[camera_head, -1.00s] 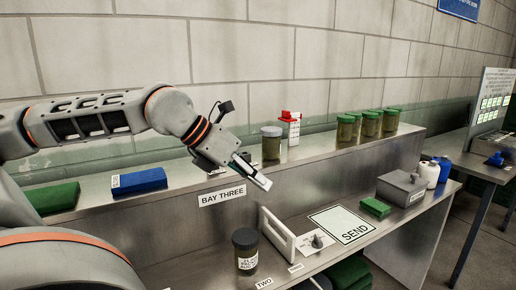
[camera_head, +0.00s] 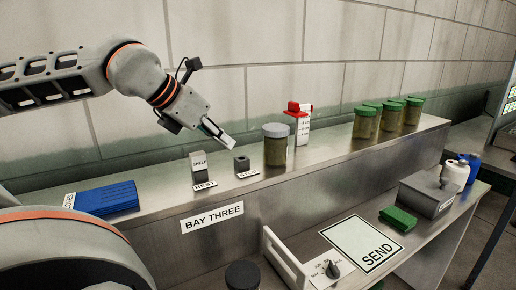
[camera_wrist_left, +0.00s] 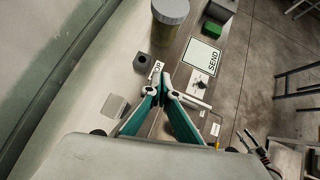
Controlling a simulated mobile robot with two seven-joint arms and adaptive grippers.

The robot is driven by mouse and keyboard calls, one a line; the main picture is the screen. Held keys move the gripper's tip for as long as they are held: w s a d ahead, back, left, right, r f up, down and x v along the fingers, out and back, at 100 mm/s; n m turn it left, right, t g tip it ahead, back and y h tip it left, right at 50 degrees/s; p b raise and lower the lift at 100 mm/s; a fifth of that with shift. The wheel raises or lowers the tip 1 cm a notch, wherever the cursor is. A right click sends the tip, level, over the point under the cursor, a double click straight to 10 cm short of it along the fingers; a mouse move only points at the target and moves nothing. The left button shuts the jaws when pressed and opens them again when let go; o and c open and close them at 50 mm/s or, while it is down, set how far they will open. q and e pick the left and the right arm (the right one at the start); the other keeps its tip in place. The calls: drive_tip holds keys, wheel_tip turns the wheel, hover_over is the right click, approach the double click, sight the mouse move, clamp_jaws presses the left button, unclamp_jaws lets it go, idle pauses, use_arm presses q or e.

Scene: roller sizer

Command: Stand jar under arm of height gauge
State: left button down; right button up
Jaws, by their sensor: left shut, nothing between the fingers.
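A jar with a grey lid (camera_head: 276,148) stands upright on the raised steel ledge. It also shows at the top of the left wrist view (camera_wrist_left: 170,14). Just right of it stands a white upright with a red top (camera_head: 299,122), perhaps the height gauge; I cannot tell how its arm lies relative to the jar. Several green-lidded jars (camera_head: 389,118) stand farther right. A black-lidded jar (camera_head: 243,275) is on the lower bench, cut off by the frame. My left gripper (camera_head: 228,140) is shut and empty above the ledge, left of the grey-lidded jar.
Two small grey blocks (camera_head: 198,165) (camera_head: 241,164) and a blue folded cloth (camera_head: 104,198) lie on the ledge. On the lower bench are a white frame (camera_head: 284,262), a SEND mat (camera_head: 360,243), a green cloth (camera_head: 398,218) and a grey box (camera_head: 427,194). The wall runs close behind.

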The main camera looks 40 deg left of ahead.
use_arm(q)
approach(267, 159)
drive_tip(key=f, duration=0.4)
drive_tip(key=shift+w+f, duration=0.15)
drive_tip(key=shift+w, duration=0.15)
drive_tip(key=shift+w+p, duration=1)
drive_tip(key=shift+w, duration=0.15)
drive_tip(key=shift+w+p, duration=0.35)
drive_tip(key=shift+w, duration=0.15)
drive_tip(key=shift+w+f, duration=0.1)
